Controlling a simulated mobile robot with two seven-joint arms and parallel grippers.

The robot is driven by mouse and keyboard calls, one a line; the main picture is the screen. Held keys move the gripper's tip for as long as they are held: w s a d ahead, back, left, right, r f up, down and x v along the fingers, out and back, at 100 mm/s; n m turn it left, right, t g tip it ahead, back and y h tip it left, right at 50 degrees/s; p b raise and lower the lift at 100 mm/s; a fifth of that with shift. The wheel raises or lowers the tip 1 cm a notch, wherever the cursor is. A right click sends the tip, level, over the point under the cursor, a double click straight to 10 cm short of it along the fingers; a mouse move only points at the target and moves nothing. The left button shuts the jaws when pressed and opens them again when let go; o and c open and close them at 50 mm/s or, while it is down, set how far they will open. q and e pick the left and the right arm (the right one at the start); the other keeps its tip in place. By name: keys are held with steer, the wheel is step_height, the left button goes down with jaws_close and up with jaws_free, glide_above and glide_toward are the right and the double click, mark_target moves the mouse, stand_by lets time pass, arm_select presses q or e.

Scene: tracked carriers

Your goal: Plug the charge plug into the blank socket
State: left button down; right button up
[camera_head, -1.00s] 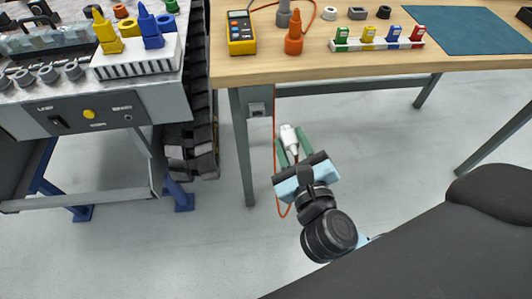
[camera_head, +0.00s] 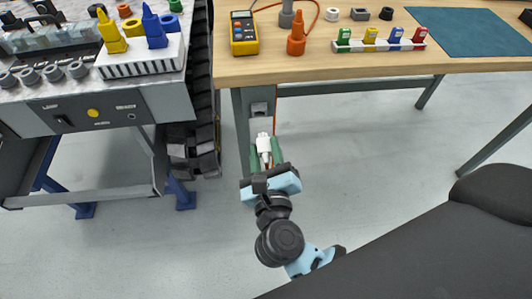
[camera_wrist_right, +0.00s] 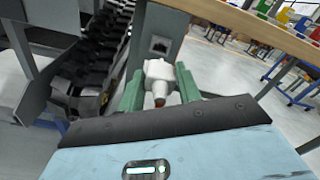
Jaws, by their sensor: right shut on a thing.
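The white charge plug (camera_head: 264,146) is between the green fingers of my right gripper (camera_head: 264,152), which is shut on it. In the right wrist view the plug (camera_wrist_right: 158,70) points away from my gripper (camera_wrist_right: 159,86). A grey box on the table leg has a small dark socket (camera_head: 259,107); it also shows in the right wrist view (camera_wrist_right: 159,45), just beyond the plug. The plug looks apart from the socket, slightly below it in the head view. I cannot read any label at the socket. My left gripper is not in view.
The wooden workbench (camera_head: 340,67) overhangs the socket, with a yellow meter (camera_head: 243,35) and an orange bottle (camera_head: 296,40) on it. A grey machine panel (camera_head: 95,115) and a black track (camera_head: 203,110) stand left of the leg.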

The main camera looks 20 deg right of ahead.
mark_target(263, 139)
steer(key=shift+x, duration=1.2)
steer(key=shift+p+x, duration=0.3)
steer(key=shift+x, duration=0.7)
steer(key=shift+w, duration=0.15)
steer(key=shift+p, duration=0.3)
